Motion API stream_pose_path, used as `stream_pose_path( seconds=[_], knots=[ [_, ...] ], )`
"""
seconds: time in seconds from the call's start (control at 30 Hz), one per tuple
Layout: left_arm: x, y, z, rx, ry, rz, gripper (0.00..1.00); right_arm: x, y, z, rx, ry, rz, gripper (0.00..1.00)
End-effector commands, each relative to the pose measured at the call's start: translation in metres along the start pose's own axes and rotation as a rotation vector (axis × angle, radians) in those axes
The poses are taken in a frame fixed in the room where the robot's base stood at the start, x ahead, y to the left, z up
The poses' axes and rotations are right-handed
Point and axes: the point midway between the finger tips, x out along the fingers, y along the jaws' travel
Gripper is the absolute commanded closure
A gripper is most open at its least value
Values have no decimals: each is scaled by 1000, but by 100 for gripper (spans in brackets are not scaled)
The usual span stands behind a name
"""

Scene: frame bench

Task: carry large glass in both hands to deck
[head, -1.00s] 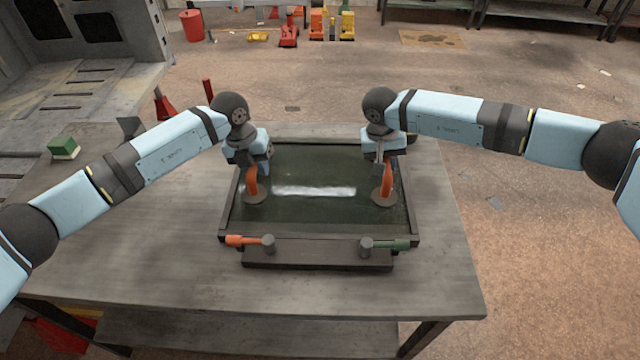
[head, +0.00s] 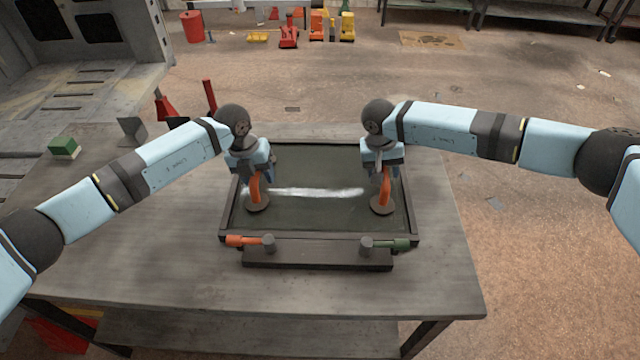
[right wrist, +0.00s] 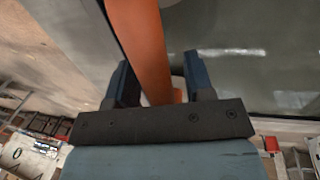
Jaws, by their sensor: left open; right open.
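The large glass (head: 318,170), a dark pane with a bright streak of reflection, lies flat within the dark frame (head: 320,239) on the workbench. Two orange handles on round dark pads stand on it, a left handle (head: 256,188) and a right handle (head: 384,190). My left gripper (head: 259,177) is open at the left handle. My right gripper (head: 383,172) is open at the right handle. In the right wrist view the right handle (right wrist: 142,45) passes between the spread fingers of my right gripper (right wrist: 160,82). Whether the left fingers touch their handle cannot be told.
An orange lever (head: 243,240) and a green lever (head: 392,244) sit at the frame's front edge. The workbench (head: 150,255) is clear to the left and in front.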

Motion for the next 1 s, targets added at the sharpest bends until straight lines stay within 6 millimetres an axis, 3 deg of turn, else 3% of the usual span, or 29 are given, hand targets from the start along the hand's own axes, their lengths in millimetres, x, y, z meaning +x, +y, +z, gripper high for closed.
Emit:
stream_pose_path(
  seconds=[0.23,0.37,0.8,1.0],
  knots=[
    [-1,0,0,1,0,-1,52,0,0,0,-1,0,-1,52],
    [-11,0,0,2,-1,-1,52,0,0,0,-1,0,-1,52],
    [-97,0,1,0,-2,0,52,0,0,0,-1,0,-1,52],
    [-117,0,0,1,0,-1,52,-1,0,0,-1,0,-1,52]
  ],
)
